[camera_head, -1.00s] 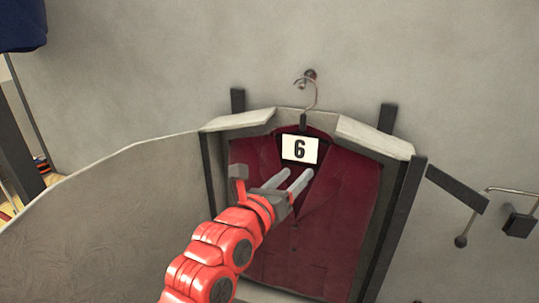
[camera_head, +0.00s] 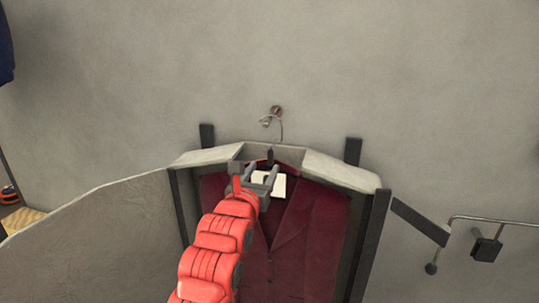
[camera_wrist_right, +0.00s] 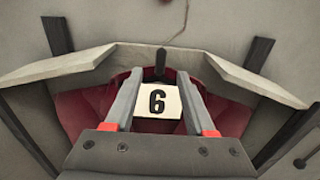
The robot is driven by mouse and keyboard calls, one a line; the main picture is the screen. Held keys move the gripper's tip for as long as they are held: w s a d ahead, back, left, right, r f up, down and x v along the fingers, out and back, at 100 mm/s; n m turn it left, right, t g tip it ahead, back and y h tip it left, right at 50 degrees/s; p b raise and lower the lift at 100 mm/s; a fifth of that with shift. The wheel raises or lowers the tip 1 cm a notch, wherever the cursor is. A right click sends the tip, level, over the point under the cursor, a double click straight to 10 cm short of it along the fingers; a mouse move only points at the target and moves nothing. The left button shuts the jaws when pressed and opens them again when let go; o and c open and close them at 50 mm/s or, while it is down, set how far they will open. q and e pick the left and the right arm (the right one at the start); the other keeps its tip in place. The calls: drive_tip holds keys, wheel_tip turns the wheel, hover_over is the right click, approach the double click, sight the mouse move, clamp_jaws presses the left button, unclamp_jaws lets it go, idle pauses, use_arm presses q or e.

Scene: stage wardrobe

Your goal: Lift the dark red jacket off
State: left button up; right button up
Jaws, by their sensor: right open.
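A white number card (camera_head: 280,184) lies at the jacket's collar, partly hidden by my gripper; the right wrist view shows a black 6 on the card (camera_wrist_right: 158,101). My right gripper (camera_head: 264,176) is open in front of the card, below the hanger's neck. In the right wrist view its fingers (camera_wrist_right: 155,98) stand either side of the card, with nothing visibly held. My left gripper is not in view.
Pale slanted ledges (camera_head: 338,170) frame the top of the recess, with dark posts (camera_head: 374,240) at its sides. A curved grey panel (camera_head: 100,235) stands at left. A metal rod with a dark block (camera_head: 486,249) juts out at right.

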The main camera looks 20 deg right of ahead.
sight(270, 158)
drive_tip(key=b+x, duration=0.1)
drive_tip(key=x, duration=0.3)
drive_tip(key=shift+w+d, duration=0.25)
drive_tip(key=shift+d, duration=0.1)
drive_tip(key=shift+x, duration=1.05)
drive_tip(key=shift+a, duration=0.1)
clamp_jaws()
drive_tip(key=shift+r, duration=0.15)
idle(0.4)
